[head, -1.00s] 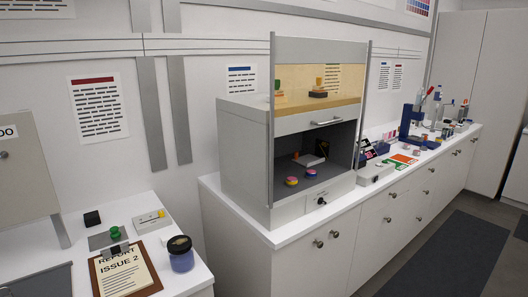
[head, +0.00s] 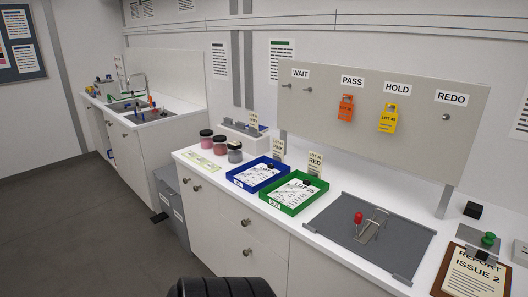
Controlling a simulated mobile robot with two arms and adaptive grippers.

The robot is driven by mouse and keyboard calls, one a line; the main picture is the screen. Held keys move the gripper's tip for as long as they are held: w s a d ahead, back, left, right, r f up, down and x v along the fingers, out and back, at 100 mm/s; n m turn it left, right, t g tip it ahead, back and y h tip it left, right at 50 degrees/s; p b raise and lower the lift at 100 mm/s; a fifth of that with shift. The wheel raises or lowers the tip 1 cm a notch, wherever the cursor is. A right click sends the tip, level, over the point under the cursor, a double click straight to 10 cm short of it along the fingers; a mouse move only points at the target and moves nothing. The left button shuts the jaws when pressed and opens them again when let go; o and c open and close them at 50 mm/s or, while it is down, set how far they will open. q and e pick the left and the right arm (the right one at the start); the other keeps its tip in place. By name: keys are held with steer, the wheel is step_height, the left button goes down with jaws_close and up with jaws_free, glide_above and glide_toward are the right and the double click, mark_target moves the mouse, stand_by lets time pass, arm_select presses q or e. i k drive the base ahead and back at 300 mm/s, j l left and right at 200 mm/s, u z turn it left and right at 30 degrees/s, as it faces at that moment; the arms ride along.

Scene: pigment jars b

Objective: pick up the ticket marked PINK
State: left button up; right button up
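The ticket marked PINK (head: 278,149) is a small cream card standing upright behind the blue tray (head: 236,179), on the white counter. A similar ticket marked RED (head: 315,164) stands to its right, behind the green tray (head: 271,203). A third upright cream ticket (head: 254,122) stands further left near a pale box; its word is too small to read surely. Neither of my grippers shows in the head view.
Several lidded jars, one pink (head: 220,145), stand left of the trays. A grey board (head: 333,223) with a red-knobbed clip lies right. A panel (head: 420,78) with an orange tag (head: 345,107) and a yellow tag (head: 388,118) hangs behind. Floor (head: 90,225) is open at left.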

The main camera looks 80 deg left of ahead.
mark_target(278, 144)
steer(key=u, duration=2.3)
